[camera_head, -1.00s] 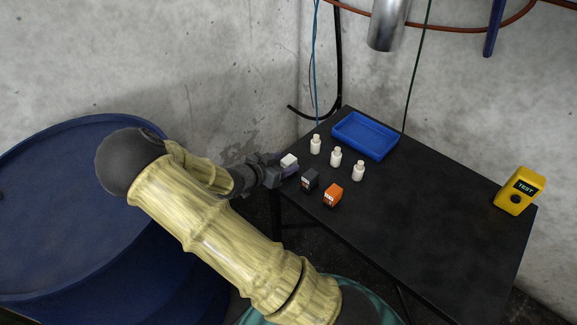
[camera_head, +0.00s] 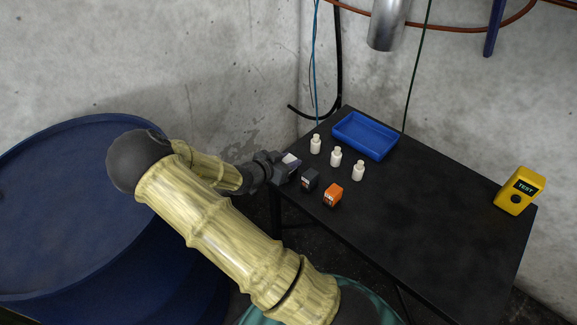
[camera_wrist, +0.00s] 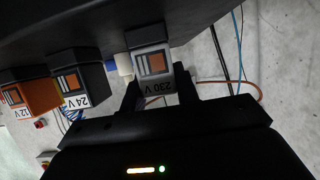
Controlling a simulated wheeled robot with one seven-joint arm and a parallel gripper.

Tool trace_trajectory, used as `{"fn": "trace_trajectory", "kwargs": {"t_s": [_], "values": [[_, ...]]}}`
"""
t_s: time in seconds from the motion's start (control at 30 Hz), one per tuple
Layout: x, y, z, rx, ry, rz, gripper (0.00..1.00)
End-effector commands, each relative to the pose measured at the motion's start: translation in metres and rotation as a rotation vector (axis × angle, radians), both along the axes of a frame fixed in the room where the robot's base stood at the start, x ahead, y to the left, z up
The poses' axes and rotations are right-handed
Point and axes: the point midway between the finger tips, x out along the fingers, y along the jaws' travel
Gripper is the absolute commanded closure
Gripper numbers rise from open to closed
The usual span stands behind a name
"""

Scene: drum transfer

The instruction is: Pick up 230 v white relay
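The white 230 V relay (camera_head: 291,160) is at the table's near-left edge, partly covered by my gripper (camera_head: 284,168) in the head view. In the wrist view the relay (camera_wrist: 152,62) shows its orange square and 230 V label. My gripper's fingers (camera_wrist: 158,92) lie on either side of the relay's lower part. I cannot tell whether they press on it. The relay appears to stand on the table.
A dark 24 V relay (camera_head: 310,180) and an orange 12 V relay (camera_head: 333,195) stand close by on the black table (camera_head: 430,215). Several white bottles (camera_head: 336,157), a blue tray (camera_head: 341,133) and a yellow tester (camera_head: 519,190) are further off. A blue drum (camera_head: 60,215) stands left.

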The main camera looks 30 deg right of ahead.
Motion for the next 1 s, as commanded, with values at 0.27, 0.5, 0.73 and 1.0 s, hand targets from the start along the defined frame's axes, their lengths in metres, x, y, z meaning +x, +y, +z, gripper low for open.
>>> {"fn": "trace_trajectory", "kwargs": {"t_s": [0.27, 0.5, 0.73, 1.0], "values": [[0.0, 0.0, 0.001, 0.0, -0.001, 0.0, 0.93], [0.001, 0.0, 0.02, 0.002, -0.005, -0.001, 0.93], [0.0, 0.0, 0.06, 0.003, -0.006, -0.002, 0.93], [0.0, 0.0, 0.096, 0.001, -0.002, -0.001, 0.93]]}}
